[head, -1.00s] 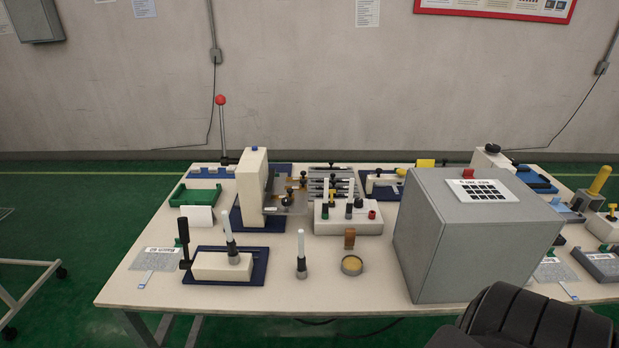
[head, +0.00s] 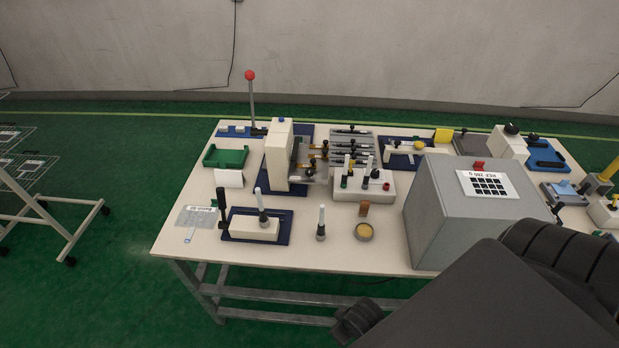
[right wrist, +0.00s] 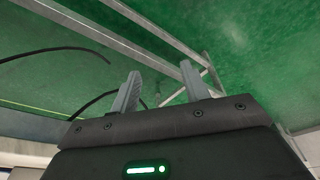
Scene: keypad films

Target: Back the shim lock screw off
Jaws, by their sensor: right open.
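The shim lock screw is too small to pick out for certain. In the head view, a cream upright press (head: 279,155) stands on a dark blue base on the bench. Small black knobs and brass-coloured parts (head: 318,150) sit at its right side, and I cannot tell which is the lock screw. My right gripper (right wrist: 160,67) is open and empty in the right wrist view, with green floor and metal bench legs beyond its fingers. In the head view my right arm covers the lower right, well apart from the press. My left gripper is not in view.
A large grey box (head: 470,225) stands on the bench right of the press. A red-knobbed lever (head: 251,95) rises behind. A green tray (head: 226,157), a cream block with a dark handle (head: 255,228) and a small round dish (head: 364,231) are nearby. The bench's front strip is mostly clear.

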